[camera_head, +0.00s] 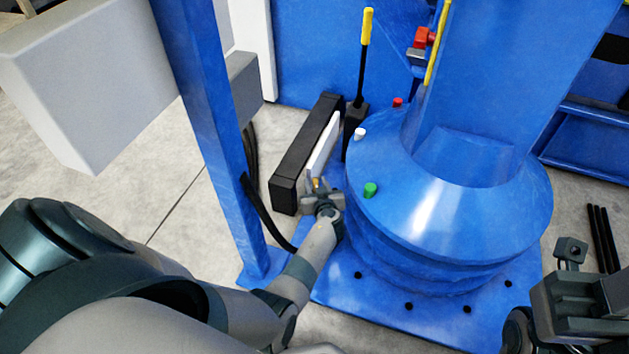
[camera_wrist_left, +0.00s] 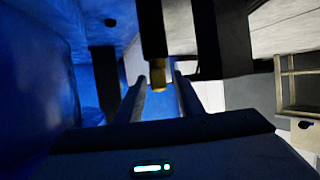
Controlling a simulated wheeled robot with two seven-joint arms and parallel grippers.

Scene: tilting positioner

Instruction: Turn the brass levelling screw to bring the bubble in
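A brass screw (camera_wrist_left: 158,77) hangs from a dark post in the left wrist view. It shows as a small yellow spot (camera_head: 316,183) in the head view. My left gripper (camera_wrist_left: 161,82) is open, one finger on each side of the brass tip, with a visible gap on both sides. In the head view my left gripper (camera_head: 320,187) is at the near end of a long black block beside the blue round base. No bubble can be made out. My right gripper (camera_head: 572,252) is at the lower right, apart from everything; its opening is unclear.
The blue round base (camera_head: 440,215) of the positioner stands just right of my left gripper, with green (camera_head: 370,190), white and red knobs. A blue upright post (camera_head: 215,110) stands left of it. A yellow-handled lever (camera_head: 364,60) rises behind. The floor at left is clear.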

